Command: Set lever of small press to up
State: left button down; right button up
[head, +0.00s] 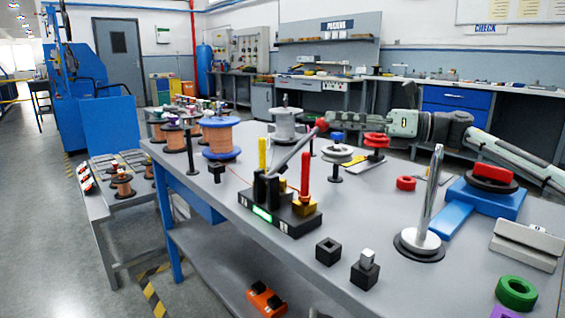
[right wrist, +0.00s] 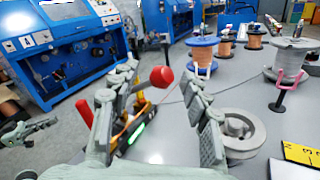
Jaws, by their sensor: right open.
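The small press (head: 280,210) stands on the table, a black base with a green light, a yellow post and a red post. Its grey lever (head: 298,146) slants up to the right and ends in a red knob (head: 322,124). My right gripper (head: 340,124) comes in from the right at knob height. In the right wrist view its fingers (right wrist: 163,88) are open, with the red knob (right wrist: 161,76) between them and no clear grip on it. A gripper-like part, apparently my left gripper (right wrist: 32,130), shows at that view's left edge; its opening is unclear.
Copper spools (head: 220,135) and a grey spool (head: 287,122) stand behind the press. A tall metal post (head: 432,200), black blocks (head: 328,250) and a green ring (head: 516,291) lie to its right. Table room in front of the press is narrow.

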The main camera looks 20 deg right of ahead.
pick_arm(q)
jog(key=shift+s+a+f+g+y+p, duration=0.1)
jog(key=shift+a+f+g+y+p, duration=0.2)
jog(key=shift+a+f+g, duration=0.35)
jog(key=shift+a+f+g+y+p, duration=0.25)
jog(key=shift+a+f+y+p, duration=0.1)
jog(key=shift+f, duration=0.55)
pick_arm(e)
jog(key=x, duration=0.8)
jog(key=shift+f, duration=0.45)
jog(key=shift+d, duration=0.1)
grip_shut()
